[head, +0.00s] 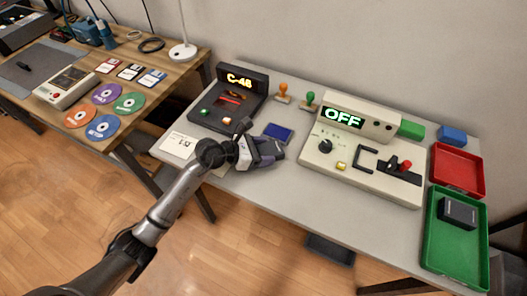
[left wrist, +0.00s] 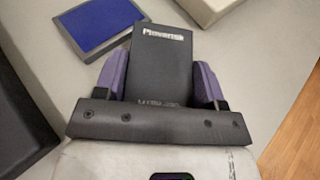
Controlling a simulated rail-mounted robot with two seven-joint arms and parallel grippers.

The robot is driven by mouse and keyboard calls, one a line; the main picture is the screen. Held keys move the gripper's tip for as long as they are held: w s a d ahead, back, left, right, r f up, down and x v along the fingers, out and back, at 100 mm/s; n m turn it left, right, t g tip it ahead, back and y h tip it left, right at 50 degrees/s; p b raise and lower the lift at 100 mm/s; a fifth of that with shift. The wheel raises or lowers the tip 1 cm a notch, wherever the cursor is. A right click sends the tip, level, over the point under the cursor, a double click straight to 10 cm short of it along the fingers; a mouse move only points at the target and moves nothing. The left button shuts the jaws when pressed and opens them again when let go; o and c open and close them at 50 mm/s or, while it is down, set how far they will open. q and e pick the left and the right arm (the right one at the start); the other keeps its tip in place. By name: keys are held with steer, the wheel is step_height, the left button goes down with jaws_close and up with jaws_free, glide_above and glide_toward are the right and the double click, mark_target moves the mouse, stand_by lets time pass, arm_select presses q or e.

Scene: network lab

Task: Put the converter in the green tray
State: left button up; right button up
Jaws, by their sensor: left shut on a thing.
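My left gripper (head: 267,152) is shut on a dark box with a small white label (left wrist: 162,60), which looks like a converter. The purple fingers stand on either side of it in the left wrist view (left wrist: 160,85). In the head view it is over the front part of the grey table, left of the white OFF console; I cannot tell whether the box touches the table. The green tray (head: 430,262) is at the right end of the table. Another black box (head: 458,211) lies in it. My right gripper is not in view.
The white console (head: 345,158) with a lever and knob stands between my left gripper and the green tray. A red tray (head: 457,169) is behind the green one. A blue pad (head: 278,133) and the dark C-48 device (head: 228,105) are near my left gripper.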

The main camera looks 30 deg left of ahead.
arm_select(q)
steer(key=shift+w+a+r, duration=0.1)
steer(key=o, duration=1.1)
steer(key=shift+a+r, duration=0.1)
steer(key=p+v, duration=0.2)
steer(key=v, duration=0.8)
steer(key=shift+p, duration=0.3)
steer(key=shift+v, duration=0.9)
